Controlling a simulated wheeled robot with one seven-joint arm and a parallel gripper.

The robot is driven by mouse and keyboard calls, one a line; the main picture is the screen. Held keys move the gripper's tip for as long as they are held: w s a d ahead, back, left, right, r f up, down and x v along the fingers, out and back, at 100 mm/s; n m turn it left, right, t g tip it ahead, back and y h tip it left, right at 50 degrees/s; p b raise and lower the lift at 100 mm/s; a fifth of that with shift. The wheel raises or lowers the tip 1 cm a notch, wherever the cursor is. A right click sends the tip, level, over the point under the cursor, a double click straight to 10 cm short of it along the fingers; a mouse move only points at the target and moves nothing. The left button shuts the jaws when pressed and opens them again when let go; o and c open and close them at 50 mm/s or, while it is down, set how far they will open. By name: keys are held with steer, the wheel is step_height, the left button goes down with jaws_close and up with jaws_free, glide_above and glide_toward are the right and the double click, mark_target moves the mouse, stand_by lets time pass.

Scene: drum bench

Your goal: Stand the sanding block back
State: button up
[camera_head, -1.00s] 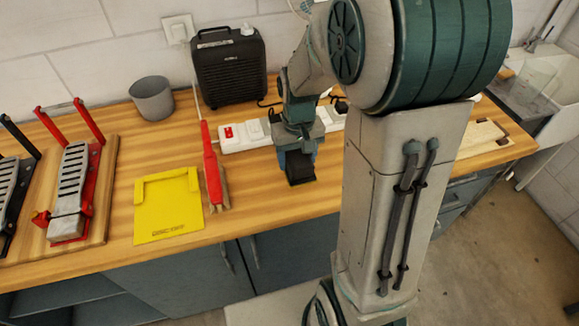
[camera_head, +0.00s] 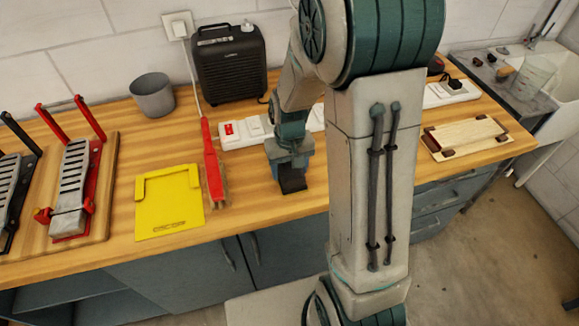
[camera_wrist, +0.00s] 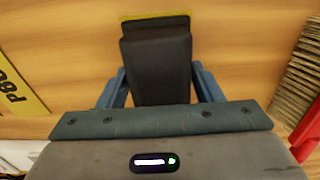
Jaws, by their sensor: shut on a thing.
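The sanding block (camera_wrist: 156,65) is a dark grey block with a yellow edge showing at its far end. My gripper (camera_wrist: 160,88) is shut on it, with a blue finger on each side. In the head view the block (camera_head: 292,183) points down under my gripper (camera_head: 290,158), low over the wooden bench or touching it; I cannot tell which. A yellow plate with a raised border (camera_head: 168,208) lies to the left, beyond the brush. In the wrist view a yellow piece marked P80 (camera_wrist: 15,88) shows at the left edge, mostly cut off.
A red-handled brush (camera_head: 212,165) lies between the yellow plate and my gripper. A white power strip (camera_head: 248,131) runs behind. A grey cup (camera_head: 153,95) and black speaker-like box (camera_head: 230,65) stand at the back. A pale wooden board (camera_head: 466,138) lies right. My arm hides some bench.

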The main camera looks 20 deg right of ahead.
mark_target(290, 164)
steer(key=shift+s+f+b, duration=0.3)
steer(key=shift+f, duration=0.2)
steer(key=shift+c, duration=0.6)
steer(key=o, duration=1.3)
steer(key=shift+w+f, duration=0.1)
steer(key=shift+w, duration=0.15)
steer(key=shift+r+p, duration=0.55)
steer(key=shift+r, duration=0.15)
step_height(290, 164, up, 12)
steer(key=shift+s+r+t, duration=0.55)
steer(key=shift+s+r, duration=0.2)
steer(key=shift+s, duration=1.6)
steer(key=shift+s+r+t, duration=0.5)
steer(key=shift+s+r, duration=0.3)
steer(key=shift+s, duration=1.5)
steer(key=shift+s+r+t, duration=0.55)
steer(key=shift+s+r, duration=0.2)
steer(key=shift+s, duration=1.6)
